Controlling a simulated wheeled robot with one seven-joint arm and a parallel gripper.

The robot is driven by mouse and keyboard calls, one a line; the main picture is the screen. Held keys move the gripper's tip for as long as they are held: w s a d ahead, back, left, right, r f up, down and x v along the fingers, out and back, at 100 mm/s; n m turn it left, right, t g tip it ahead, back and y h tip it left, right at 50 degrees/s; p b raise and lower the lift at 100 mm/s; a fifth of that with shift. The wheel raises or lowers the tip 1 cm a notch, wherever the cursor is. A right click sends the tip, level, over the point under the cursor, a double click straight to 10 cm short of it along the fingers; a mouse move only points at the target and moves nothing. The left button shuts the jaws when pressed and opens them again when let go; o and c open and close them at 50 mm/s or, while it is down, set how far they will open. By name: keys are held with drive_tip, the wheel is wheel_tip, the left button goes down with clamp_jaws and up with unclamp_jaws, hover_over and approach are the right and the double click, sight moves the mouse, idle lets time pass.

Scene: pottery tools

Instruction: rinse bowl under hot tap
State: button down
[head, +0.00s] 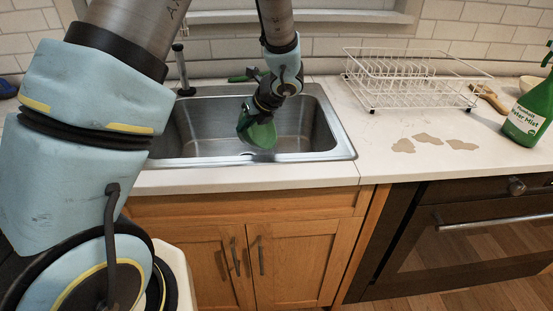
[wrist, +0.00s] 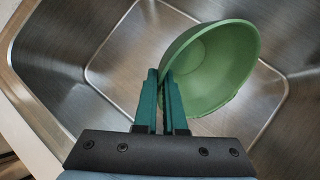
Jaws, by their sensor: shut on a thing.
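The green bowl (wrist: 215,62) is tilted on its side over the sink in the wrist view. It also shows in the head view (head: 262,134), hanging below my wrist. My gripper (wrist: 165,80) is shut on the bowl's near rim, with one finger inside and one outside. The steel sink (head: 312,140) lies beneath, and its bottom looks empty where I see it. Behind my wrist a green tap handle (head: 238,78) shows at the sink's back edge. The tap's spout is hidden by my arm, and I see no running water.
A white wire dish rack (head: 410,88) stands on the counter right of the sink. Brown stains (head: 428,139) mark the counter in front of it. A green spray bottle (head: 528,112) and a wooden-handled brush (head: 488,97) are at the far right. A dark post (head: 182,70) stands behind the sink.

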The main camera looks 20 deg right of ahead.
drive_tip(key=shift+d+r+b, duration=0.2)
drive_tip(key=shift+d+b, duration=0.1)
drive_tip(key=shift+s+r+t+y, duration=0.1)
drive_tip(key=shift+s+t+y, duration=0.1)
drive_tip(key=shift+t+y, duration=0.2)
drive_tip(key=shift+s+d+r+b, duration=0.1)
drive_tip(key=shift+d+b, duration=0.05)
drive_tip(key=shift+b, duration=0.15)
drive_tip(key=shift+s+d, duration=0.1)
drive_tip(key=shift+s+d+r+t+y+b, duration=0.2)
drive_tip(key=shift+d+t+y+b, duration=0.1)
drive_tip(key=shift+t+y+b, duration=0.1)
drive_tip(key=shift+s+d, duration=0.1)
drive_tip(key=shift+s+d+r+t+y+b, duration=0.15)
drive_tip(key=shift+s+t+y+b, duration=0.05)
drive_tip(key=shift+t+y+b, duration=0.1)
drive_tip(key=shift+d, duration=0.1)
